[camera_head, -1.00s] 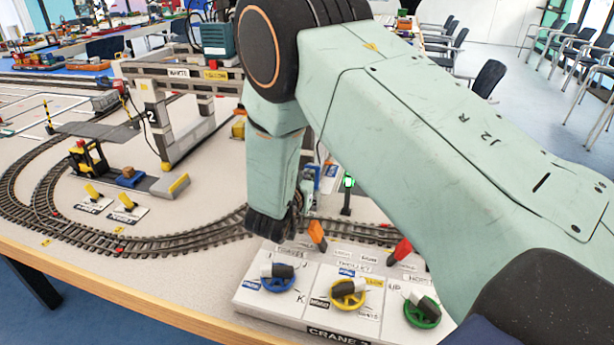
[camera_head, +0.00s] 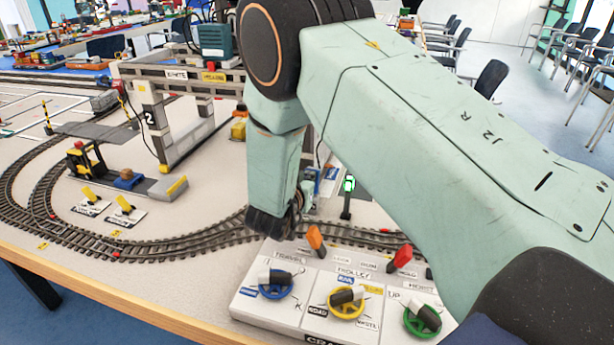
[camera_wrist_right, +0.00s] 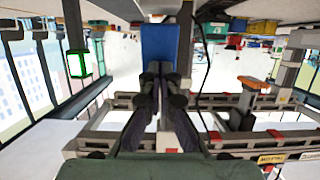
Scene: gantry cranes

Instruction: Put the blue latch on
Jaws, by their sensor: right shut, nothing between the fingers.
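My right gripper (camera_head: 283,222) hangs at the back left of the white control panel (camera_head: 250,308), pointing away from the head camera. Its fingers are shut and empty in the right wrist view (camera_wrist_right: 160,75). A blue block (camera_wrist_right: 160,42) stands straight ahead of the fingertips in that view. I cannot tell whether they touch it, nor whether it is the blue latch. No blue latch shows clearly on the panel in the head view; my forearm and gripper hide part of that area. My left gripper is not in view.
The panel bears an orange lever (camera_head: 315,238), a red lever (camera_head: 400,258) and blue (camera_head: 277,291), yellow (camera_head: 346,310) and green (camera_head: 421,327) knobs. A green-lit signal (camera_head: 348,185) stands behind it. Curved track (camera_head: 150,243) and a gantry crane (camera_head: 150,120) lie to the left.

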